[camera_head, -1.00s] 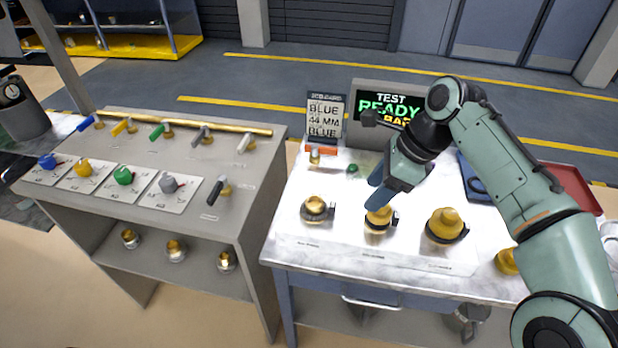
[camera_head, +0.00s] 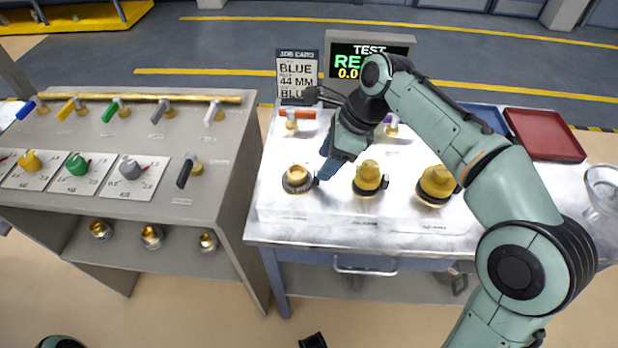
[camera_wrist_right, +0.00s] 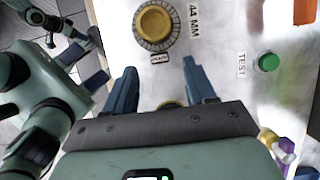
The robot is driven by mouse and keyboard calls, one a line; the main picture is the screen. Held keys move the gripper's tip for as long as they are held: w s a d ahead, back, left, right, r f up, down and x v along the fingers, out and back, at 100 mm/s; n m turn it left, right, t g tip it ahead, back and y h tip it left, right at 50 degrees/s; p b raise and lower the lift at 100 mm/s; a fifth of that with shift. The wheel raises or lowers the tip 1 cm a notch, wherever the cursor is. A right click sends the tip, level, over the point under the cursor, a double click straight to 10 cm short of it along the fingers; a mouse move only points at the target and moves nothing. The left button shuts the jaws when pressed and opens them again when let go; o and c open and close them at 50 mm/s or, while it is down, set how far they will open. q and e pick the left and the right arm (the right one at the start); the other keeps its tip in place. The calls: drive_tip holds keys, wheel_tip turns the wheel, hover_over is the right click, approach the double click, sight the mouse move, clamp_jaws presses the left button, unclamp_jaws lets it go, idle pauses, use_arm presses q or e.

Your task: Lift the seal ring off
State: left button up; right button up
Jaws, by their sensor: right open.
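The left brass fitting (camera_head: 298,180) sits low on the white tabletop. In the right wrist view it shows from above as a round brass top with a knurled grey ring (camera_wrist_right: 157,45) around it, beside a 44 MM label. I cannot tell for sure that this is the seal ring. My right gripper (camera_head: 328,168) is just right of this fitting in the head view. In the wrist view its two blue fingers (camera_wrist_right: 160,82) are apart, with nothing held.
The middle brass fitting (camera_head: 369,178) and right brass fitting (camera_head: 437,185) stand close to the right arm. Behind are an orange-handled valve (camera_head: 297,114), the job card (camera_head: 297,72) and the test screen (camera_head: 370,48). A red tray (camera_head: 545,133) lies at the back right.

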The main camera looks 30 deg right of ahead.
drive_tip(key=b+x, duration=0.1)
drive_tip(key=x, duration=0.3)
drive_tip(key=shift+d+f+b, duration=0.1)
drive_tip(key=shift+f+b, duration=0.05)
drive_tip(key=shift+b, duration=0.15)
drive_tip(key=shift+f, duration=0.3)
clamp_jaws()
use_arm(q)
drive_tip(key=shift+w+a+f, duration=0.2)
drive_tip(key=shift+w+f, duration=0.5)
drive_tip(key=shift+f, duration=0.25)
use_arm(e)
drive_tip(key=shift+r, duration=0.1)
drive_tip(key=shift+r, duration=0.1)
